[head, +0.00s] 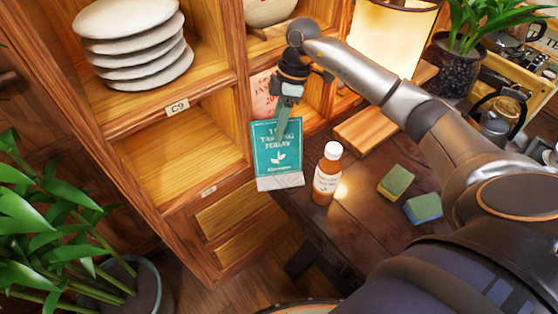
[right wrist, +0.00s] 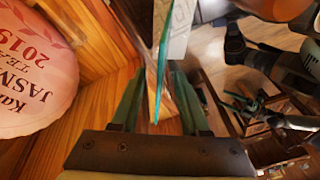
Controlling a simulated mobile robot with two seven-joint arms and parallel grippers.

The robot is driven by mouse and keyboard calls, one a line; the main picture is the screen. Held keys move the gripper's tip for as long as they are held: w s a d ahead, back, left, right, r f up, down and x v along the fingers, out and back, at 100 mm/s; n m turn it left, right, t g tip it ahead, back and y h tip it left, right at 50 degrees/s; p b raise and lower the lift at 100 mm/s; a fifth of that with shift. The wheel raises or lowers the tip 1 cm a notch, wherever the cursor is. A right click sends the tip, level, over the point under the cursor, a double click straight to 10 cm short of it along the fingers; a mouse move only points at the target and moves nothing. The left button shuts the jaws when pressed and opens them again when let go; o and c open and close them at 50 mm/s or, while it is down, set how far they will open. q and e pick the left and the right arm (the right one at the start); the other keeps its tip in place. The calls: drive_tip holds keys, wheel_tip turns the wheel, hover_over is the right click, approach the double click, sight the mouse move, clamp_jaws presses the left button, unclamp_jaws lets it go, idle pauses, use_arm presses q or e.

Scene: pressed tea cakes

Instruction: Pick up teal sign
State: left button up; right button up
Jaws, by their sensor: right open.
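The teal sign (head: 268,140) stands upright in a pale base (head: 281,182) at the left edge of the dark wooden table, with white lettering and a leaf mark. My right gripper (head: 285,118) is above it, pointing down, with its fingers overlapping the sign's upper part in the head view. In the right wrist view the sign (right wrist: 163,38) shows nearly edge-on, reaching toward the space between the fingers of my right gripper (right wrist: 158,92). The fingers are apart. I cannot tell whether either one touches the sign. My left gripper is not in view.
An orange bottle (head: 327,175) stands close to the sign's right. Yellow-green (head: 396,181) and blue-green (head: 424,208) sponges lie farther right on the table (head: 365,215). The wooden shelf (head: 215,150) stands close on the left. A round pink tea cake (right wrist: 35,70) shows in the wrist view.

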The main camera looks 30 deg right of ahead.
clamp_jaws()
idle(0.3)
idle(1.1)
